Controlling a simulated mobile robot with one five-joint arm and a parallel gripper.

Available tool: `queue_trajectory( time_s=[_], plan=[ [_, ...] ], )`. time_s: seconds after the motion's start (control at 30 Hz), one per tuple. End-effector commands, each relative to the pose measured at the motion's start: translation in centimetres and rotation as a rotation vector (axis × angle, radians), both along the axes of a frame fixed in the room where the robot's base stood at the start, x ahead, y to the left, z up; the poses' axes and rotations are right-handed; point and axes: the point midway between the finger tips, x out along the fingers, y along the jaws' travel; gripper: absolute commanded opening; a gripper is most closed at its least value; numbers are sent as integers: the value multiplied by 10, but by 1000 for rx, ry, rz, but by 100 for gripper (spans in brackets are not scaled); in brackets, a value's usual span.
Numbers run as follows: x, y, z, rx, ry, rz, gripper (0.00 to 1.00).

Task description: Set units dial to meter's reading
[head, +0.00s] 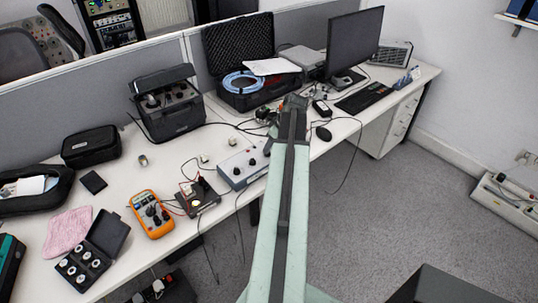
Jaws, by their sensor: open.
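A grey-blue box with knobs (243,166) lies on the bench just left of my arm; its dial markings are too small to read, and my arm is close to its right end. I cannot tell which knob is the units dial. An orange handheld meter (152,214) lies nearer the front left; its reading is not legible. A small dark box with leads (198,196) sits between them. My gripper (295,101) is at the far end of my arm, past the knob box, above the rear of the bench. It looks empty, but its fingers are small and dark.
A black instrument case (167,103) stands behind the knob box. Loose leads hang over the front edge.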

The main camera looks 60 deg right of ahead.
Motion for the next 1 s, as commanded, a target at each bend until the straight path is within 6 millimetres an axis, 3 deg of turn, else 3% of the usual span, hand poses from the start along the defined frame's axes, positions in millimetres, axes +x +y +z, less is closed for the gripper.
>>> queue_trajectory(
  time_s=[0.03,0.13,0.47,0.63,0.67,1.0],
  plan=[
    [4,-1,-19,0,0,1,46],
    [11,-1,-34,0,0,1,46],
    [15,-1,-37,-1,0,-1,46],
    [15,-1,-37,0,0,-2,4],
    [15,-1,-37,0,0,-2,0],
    [14,-2,-37,-1,0,-40,0]
  ],
)
